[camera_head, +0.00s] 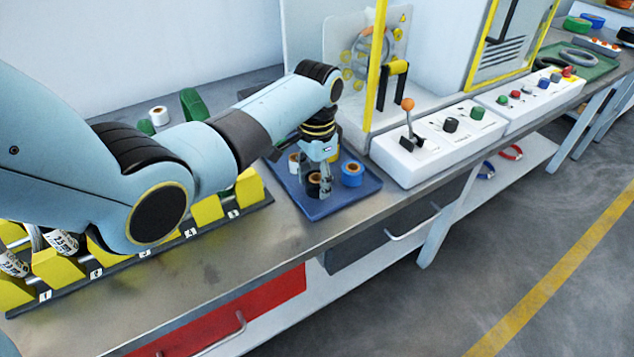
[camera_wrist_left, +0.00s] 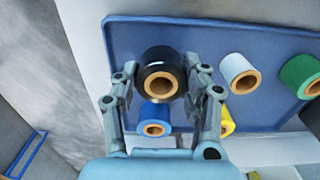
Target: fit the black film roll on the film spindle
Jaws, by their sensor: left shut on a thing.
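The black film roll (camera_head: 314,180) has a tan core and is held between the fingers of my left gripper (camera_head: 318,178), over the blue tray. In the left wrist view the black roll (camera_wrist_left: 160,75) sits between the two fingers (camera_wrist_left: 163,85), its core facing the camera. Whether it still touches the tray cannot be told. A yellow and black bar (camera_head: 396,67) on the machine behind the yellow frame looks like the film spindle, but I cannot be sure. It stands up and right of my left gripper. My right gripper is not in view.
The blue tray (camera_head: 357,200) also holds a blue roll (camera_head: 351,174) and a white roll (camera_wrist_left: 238,72); green and yellow rolls show in the wrist view. A yellow post (camera_head: 376,62) stands before the machine. A white lever box (camera_head: 420,160) sits right of the tray.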

